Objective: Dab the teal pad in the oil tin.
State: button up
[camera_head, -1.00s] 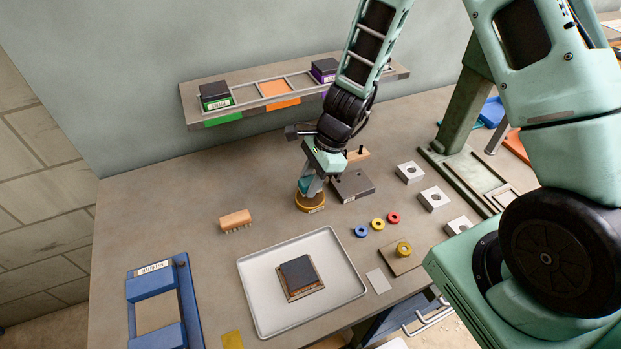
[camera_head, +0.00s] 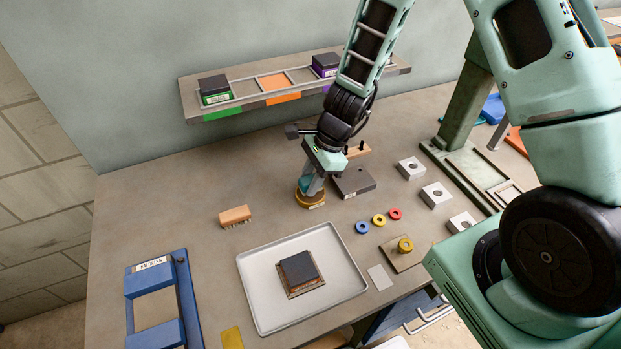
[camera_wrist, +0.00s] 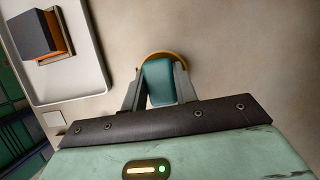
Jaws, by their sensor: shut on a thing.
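My gripper (camera_head: 312,186) points down over the oil tin and is shut on the teal pad (camera_wrist: 160,82). In the wrist view the pad sits between both fingers. In the head view the pad (camera_head: 305,184) is partly covered by the fingers. The oil tin (camera_head: 311,204) is a round, yellow-brown tin standing on the bench. The pad's lower end is at the tin's top; I cannot tell how deep it sits inside. In the wrist view only an orange arc of the tin's rim (camera_wrist: 163,54) shows behind the pad.
A dark grey block (camera_head: 354,183) stands close to the tin's right. A wooden brush (camera_head: 235,215) lies to its left. A white tray (camera_head: 255,292) with a dark block is in front. Several coloured rings, a shelf (camera_head: 240,117) and a blue fixture (camera_head: 187,300) surround the free bench.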

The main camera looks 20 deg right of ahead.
aim_at(311, 179)
jog(key=shift+f+b, duration=0.45)
jog(key=shift+f, duration=0.1)
dwell(1.2)
notch_tip(311, 179, up, 7)
jog(key=p, duration=0.6)
jog(key=shift+r, duration=0.1)
jog(key=shift+s, duration=0.1)
dwell(0.9)
